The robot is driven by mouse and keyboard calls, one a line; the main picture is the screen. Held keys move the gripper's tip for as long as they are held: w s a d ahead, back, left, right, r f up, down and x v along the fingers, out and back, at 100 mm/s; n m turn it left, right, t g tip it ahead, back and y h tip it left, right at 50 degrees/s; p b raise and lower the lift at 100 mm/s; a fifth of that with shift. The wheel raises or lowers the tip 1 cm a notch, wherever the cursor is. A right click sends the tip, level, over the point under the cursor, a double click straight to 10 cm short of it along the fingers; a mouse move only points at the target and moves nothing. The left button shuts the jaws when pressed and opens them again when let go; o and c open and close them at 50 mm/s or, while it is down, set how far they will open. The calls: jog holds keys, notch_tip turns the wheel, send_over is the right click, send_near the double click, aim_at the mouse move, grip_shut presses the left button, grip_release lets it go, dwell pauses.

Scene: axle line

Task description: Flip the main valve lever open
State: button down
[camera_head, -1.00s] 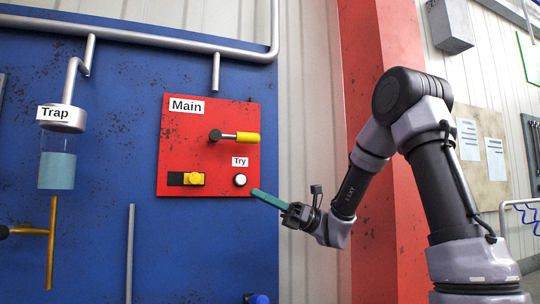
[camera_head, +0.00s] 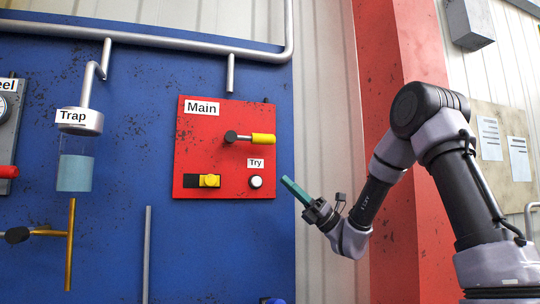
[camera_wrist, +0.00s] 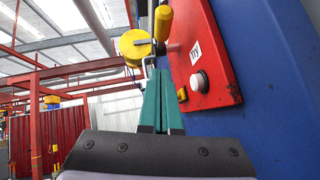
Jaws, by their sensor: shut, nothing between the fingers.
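The main valve lever (camera_head: 263,139) has a yellow grip on a short metal bar. It lies level, pointing right from a dark pivot, on the red panel (camera_head: 200,160) under the "Main" label. In the wrist view its yellow grip (camera_wrist: 163,22) shows beyond my fingertips, near the top. My gripper (camera_head: 285,181) has teal fingers and is shut and empty. In the head view it appears just right of the panel's lower right edge, below the lever, fingers slanting up to the left. In the wrist view the shut fingers (camera_wrist: 160,73) point up toward the lever, apart from it.
The white "Try" button (camera_head: 255,182) and a yellow slide switch (camera_head: 209,181) sit low on the panel. The button (camera_wrist: 199,82) is right of my fingers in the wrist view. A glass trap (camera_head: 76,172) and brass pipe (camera_head: 71,240) stand left. A red column (camera_head: 380,60) rises behind my arm.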

aim_at(259, 143)
jog(key=shift+g, duration=0.3)
jog(key=shift+w+a+r, duration=0.15)
jog(key=shift+a+r, duration=0.75)
jog(key=shift+r, duration=0.55)
jog(key=shift+w+a+r, duration=0.1)
jog(key=shift+a+r, duration=0.85)
jog(key=shift+r, duration=0.5)
jog(key=shift+w+a+r, duration=0.15)
jog(key=shift+a+r, duration=0.75)
jog(key=shift+r, duration=0.55)
jog(key=shift+r, duration=0.1)
